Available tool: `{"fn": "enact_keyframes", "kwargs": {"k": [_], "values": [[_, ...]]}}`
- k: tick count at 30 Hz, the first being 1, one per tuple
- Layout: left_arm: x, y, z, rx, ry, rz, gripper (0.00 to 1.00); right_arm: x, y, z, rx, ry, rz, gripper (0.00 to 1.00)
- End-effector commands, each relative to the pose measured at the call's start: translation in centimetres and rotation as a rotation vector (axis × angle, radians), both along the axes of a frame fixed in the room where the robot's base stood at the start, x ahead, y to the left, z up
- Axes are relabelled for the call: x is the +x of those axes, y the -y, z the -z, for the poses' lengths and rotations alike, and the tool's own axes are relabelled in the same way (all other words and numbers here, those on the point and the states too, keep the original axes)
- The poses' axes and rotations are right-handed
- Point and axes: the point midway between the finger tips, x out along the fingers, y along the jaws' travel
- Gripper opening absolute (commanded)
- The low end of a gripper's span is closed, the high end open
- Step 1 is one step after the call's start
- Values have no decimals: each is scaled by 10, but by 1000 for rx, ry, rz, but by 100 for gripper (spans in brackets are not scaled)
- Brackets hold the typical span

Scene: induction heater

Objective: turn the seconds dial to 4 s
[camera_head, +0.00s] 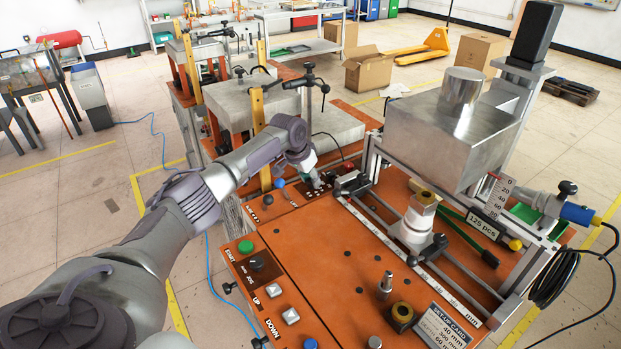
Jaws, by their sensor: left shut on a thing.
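My left arm reaches in from the left across the machine. My left gripper (316,183) is at the far end of the orange bench, low over a small dark panel with white marks (318,193). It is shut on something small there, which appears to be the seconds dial. The gripper covers the dial, so its pointer and setting cannot be read. My right gripper is not in view.
The orange bench (315,262) carries a black selector knob (257,264), a green button (245,246) and square buttons (291,316) at the front left. A metal housing (440,140) stands to the right. A red knob (348,167) is close beside the gripper.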

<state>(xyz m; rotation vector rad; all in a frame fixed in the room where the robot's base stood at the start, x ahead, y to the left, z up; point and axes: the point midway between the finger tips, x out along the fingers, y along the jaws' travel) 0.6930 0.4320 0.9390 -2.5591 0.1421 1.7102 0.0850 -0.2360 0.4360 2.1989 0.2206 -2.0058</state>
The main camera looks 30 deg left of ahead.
Motion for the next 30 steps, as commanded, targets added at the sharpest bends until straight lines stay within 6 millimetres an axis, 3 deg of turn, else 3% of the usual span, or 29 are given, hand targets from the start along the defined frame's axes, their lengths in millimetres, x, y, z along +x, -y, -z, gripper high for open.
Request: {"fn": "enact_keyframes", "kwargs": {"k": [12,30], "values": [[1,-1,1,-1,1,238,0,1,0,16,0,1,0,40],[0,-1,0,1,-1,291,0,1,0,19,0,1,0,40]]}}
